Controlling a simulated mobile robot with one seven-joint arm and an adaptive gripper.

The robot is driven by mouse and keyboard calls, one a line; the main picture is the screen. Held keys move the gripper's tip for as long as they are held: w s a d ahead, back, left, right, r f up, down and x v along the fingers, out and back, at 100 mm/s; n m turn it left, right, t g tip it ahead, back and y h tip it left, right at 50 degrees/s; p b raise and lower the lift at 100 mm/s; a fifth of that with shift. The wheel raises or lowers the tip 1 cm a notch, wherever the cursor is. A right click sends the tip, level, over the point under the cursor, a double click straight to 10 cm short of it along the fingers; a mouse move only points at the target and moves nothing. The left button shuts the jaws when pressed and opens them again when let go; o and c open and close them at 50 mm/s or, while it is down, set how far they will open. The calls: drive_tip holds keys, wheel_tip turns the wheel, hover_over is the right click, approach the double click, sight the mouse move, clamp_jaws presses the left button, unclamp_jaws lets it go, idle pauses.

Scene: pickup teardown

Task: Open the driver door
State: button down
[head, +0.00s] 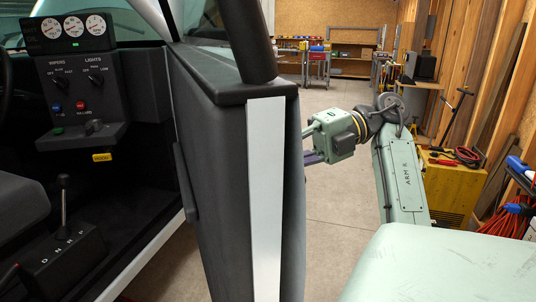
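The driver door (225,170) stands swung out from the cab, seen nearly edge-on in the head view. Its inner side is dark, and a pale grey strip (266,200) runs down its end edge. The open doorway shows the cab interior to the left. The fingertips reach toward the outer face and are partly hidden by the door's edge. I cannot tell whether they touch it or whether they are open. The outer handle is out of sight.
In the cab are a dash panel (80,75), a shift lever (63,205) and part of a seat (20,205). A yellow machine (450,188) and orange cables (512,225) stand at right. Carts and shelves line the back. Concrete floor (340,215) is clear right of the door.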

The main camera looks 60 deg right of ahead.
idle(0.3)
drive_tip(key=c, duration=1.6)
unclamp_jaws()
drive_tip(key=shift+o, duration=0.2)
